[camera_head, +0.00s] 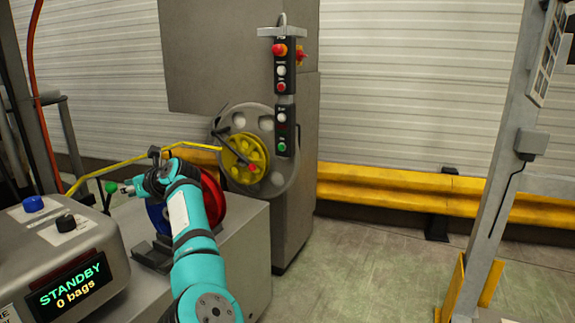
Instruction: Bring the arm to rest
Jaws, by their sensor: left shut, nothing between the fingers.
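My left arm, teal, reaches up from the bottom of the head view. Its gripper (126,189) is small at the far end, left of the red and blue spool, and looks shut with nothing held. The arm covers part of the red and blue spool (213,200) behind it. My right gripper is not in view.
A machine with a "STANDBY 0 bags" display (75,284) stands at the lower left. A grey cabinet (302,180) carries a yellow reel (244,158) and a hanging button panel (284,85). A yellow guard rail (390,190) runs behind. The floor (365,270) at right is clear.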

